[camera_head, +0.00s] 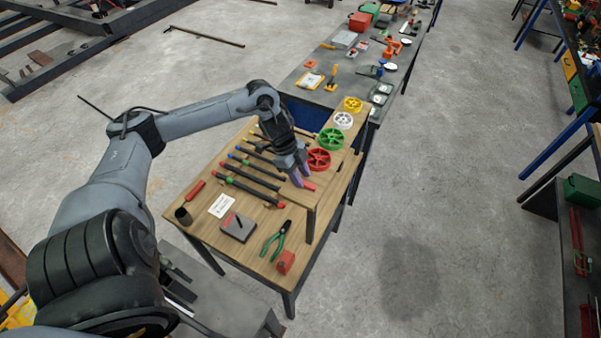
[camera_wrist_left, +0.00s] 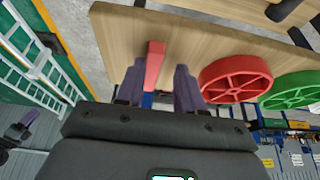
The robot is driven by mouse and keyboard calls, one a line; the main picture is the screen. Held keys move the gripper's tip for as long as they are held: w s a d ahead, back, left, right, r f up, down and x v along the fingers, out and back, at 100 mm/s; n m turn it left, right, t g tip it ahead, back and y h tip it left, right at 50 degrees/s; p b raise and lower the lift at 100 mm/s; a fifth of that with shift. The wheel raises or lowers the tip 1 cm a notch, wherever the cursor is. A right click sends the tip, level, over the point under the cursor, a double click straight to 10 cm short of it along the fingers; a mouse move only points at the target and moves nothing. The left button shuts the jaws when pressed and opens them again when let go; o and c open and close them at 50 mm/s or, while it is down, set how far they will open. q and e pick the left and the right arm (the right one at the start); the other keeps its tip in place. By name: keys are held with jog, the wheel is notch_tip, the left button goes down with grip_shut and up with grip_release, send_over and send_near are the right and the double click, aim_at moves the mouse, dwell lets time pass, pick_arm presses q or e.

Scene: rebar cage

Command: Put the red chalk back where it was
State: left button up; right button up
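A red stick that looks like the red chalk (camera_head: 309,186) is at my left gripper's fingertips, over the raised wooden shelf (camera_head: 318,199). In the left wrist view the red chalk (camera_wrist_left: 154,65) reaches in between the two purple fingers. My left gripper (camera_head: 301,180) is open, and its fingers (camera_wrist_left: 159,85) stand apart. My right gripper is not in view.
A red wheel (camera_head: 318,160) is close beside the gripper, with a green wheel (camera_head: 331,138) behind it. Several dark bars (camera_head: 250,183) lie on the lower tabletop. Green-handled pliers (camera_head: 275,241), a red block (camera_head: 286,262) and a dark cup (camera_head: 183,215) are nearer the front.

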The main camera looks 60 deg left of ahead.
pick_arm(q)
jog(key=shift+s+d+f, duration=0.2)
jog(key=shift+s+f, duration=0.25)
jog(key=shift+f, duration=0.05)
jog(key=shift+r+g, duration=0.3)
jog(key=shift+s+r, duration=0.15)
jog(key=shift+r, duration=0.15)
jog(key=p+v, duration=0.2)
jog(key=v, duration=1)
jog(key=shift+d, duration=0.15)
